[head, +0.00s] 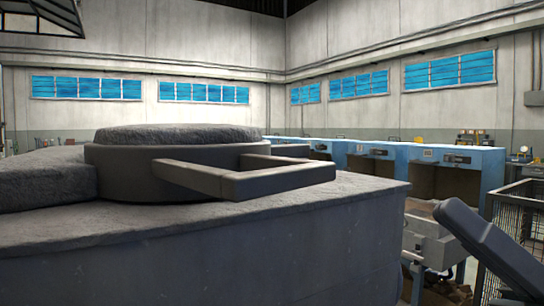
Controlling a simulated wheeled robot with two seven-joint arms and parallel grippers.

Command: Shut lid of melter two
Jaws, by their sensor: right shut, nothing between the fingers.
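A large grey melter (230,245) fills the left and middle of the head view. On its top lies a thick round dark lid (125,170) with a rough, domed grey crown (175,134). The lid looks level, but I cannot tell whether it seats fully. A squared dark handle (245,180) sticks out from the lid toward the right front. No label shows which melter this is. My right gripper (456,214) is at the lower right, shut and empty, apart from the melter and the handle. My left gripper is out of view.
A rough grey mound (45,180) lies left of the lid. Blue cabinets (470,162) line the back right. A grey metal trough (430,238) stands right of the melter, and a wire mesh cage (520,215) stands at the right edge.

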